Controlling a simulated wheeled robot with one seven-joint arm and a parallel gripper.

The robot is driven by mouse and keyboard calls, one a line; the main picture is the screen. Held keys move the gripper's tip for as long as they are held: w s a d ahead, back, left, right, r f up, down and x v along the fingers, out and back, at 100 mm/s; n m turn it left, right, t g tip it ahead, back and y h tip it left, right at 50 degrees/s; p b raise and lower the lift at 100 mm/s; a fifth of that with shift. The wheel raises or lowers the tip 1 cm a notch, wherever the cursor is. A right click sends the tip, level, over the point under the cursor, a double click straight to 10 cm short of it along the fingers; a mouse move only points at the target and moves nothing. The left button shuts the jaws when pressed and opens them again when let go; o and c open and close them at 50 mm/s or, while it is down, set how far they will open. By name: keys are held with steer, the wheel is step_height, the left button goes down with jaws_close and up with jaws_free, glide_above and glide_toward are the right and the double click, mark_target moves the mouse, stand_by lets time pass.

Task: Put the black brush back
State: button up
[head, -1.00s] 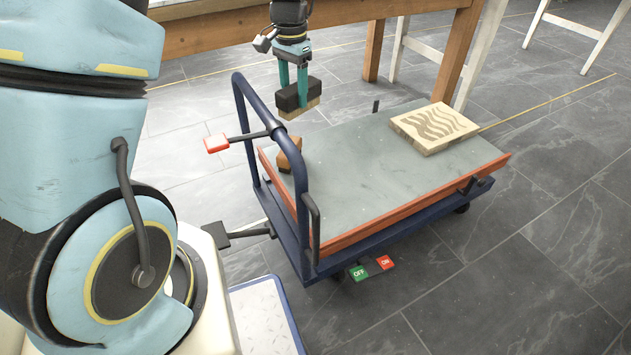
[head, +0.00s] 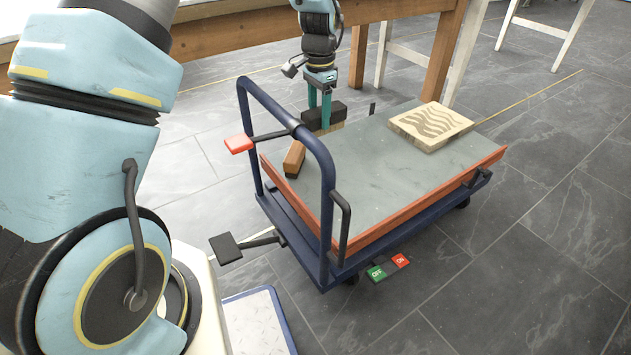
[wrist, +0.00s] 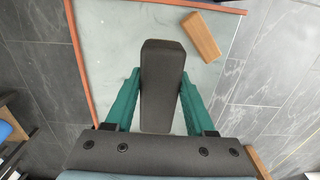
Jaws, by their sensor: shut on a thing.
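The black brush (head: 333,113), a dark block with a pale tan underside, is held between the teal fingers of my gripper (head: 319,108). In the head view it is over the far left part of the cart's grey top (head: 390,165); whether its underside touches the top I cannot tell. In the wrist view the brush (wrist: 161,85) lies lengthwise between both fingers of my gripper (wrist: 160,103), its dark upper side facing the camera. Its underside is hidden there.
A brown block (head: 294,158) lies on the cart top near the blue handle (head: 328,190). A pale block with wavy lines (head: 430,125) lies at the far right of the top. The middle of the top is clear. A wooden table (head: 260,32) stands behind.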

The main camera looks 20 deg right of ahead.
mark_target(319, 132)
steer(key=shift+s+f, duration=0.1)
steer(key=shift+f, duration=0.3)
step_height(319, 132, down, 17)
steer(key=b, duration=0.5)
steer(key=shift+r, duration=0.15)
steer(key=o, duration=1.3)
step_height(319, 132, up, 12)
steer(key=p, duration=0.3)
steer(key=shift+p, duration=0.3)
